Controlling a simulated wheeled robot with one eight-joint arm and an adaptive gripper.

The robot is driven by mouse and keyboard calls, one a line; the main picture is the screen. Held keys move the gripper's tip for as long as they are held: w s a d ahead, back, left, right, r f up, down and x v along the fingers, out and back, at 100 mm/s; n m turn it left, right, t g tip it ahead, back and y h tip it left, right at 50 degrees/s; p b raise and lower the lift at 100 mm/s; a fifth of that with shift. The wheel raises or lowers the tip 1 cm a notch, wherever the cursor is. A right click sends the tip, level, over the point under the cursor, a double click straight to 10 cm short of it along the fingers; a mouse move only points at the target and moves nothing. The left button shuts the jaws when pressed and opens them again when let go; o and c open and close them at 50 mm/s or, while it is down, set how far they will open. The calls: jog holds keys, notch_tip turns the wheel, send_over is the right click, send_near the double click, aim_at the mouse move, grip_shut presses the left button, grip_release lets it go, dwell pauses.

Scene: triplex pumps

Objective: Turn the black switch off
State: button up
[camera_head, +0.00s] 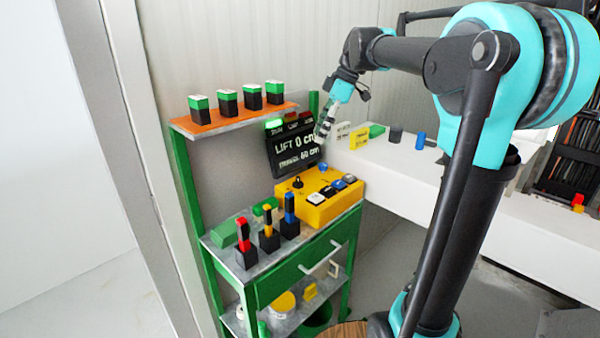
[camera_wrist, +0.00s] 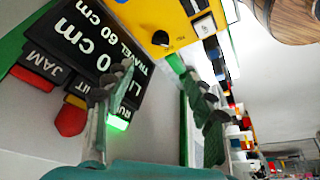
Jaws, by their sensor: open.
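A yellow control box (camera_head: 325,198) sits on the green cabinet's top. It carries a black rotary knob (camera_head: 298,184), a blue knob (camera_head: 322,167) and several white, black and blue switches (camera_head: 328,191). In the wrist view the black knob (camera_wrist: 160,38) lies just beyond my fingertips, beside small lettering, and a white switch (camera_wrist: 204,26) shows to its right. I cannot tell which black control is the named switch, or its setting. My gripper (camera_head: 322,134) is open and empty, above and behind the box, near the display; its fingers also show in the wrist view (camera_wrist: 150,68).
A black display (camera_head: 295,150) reads "LIFT 0 cm, TRAVEL 60 cm", with a lit green lamp (camera_wrist: 118,122). An orange shelf (camera_head: 235,122) holds several green-black blocks. Coloured handles in black blocks (camera_head: 268,240) stand left of the box. A white counter (camera_head: 385,170) is behind.

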aim_at(298, 178)
jog(key=x, duration=1.6)
jog(key=shift+d+f, duration=0.1)
jog(key=c, duration=1.2)
jog(key=shift+o, duration=0.2)
jog(key=shift+m, duration=0.3)
jog(key=m+t, duration=0.1)
jog(key=m, duration=0.3)
jog(key=shift+s+t, duration=0.15)
jog(key=shift+t, duration=0.25)
jog(key=shift+m+t+h, duration=0.35)
jog(key=shift+m, duration=0.75)
jog(key=shift+m+t+h, duration=0.35)
jog(key=shift+m, duration=0.75)
jog(key=o, duration=1.2)
jog(key=shift+c, duration=0.2)
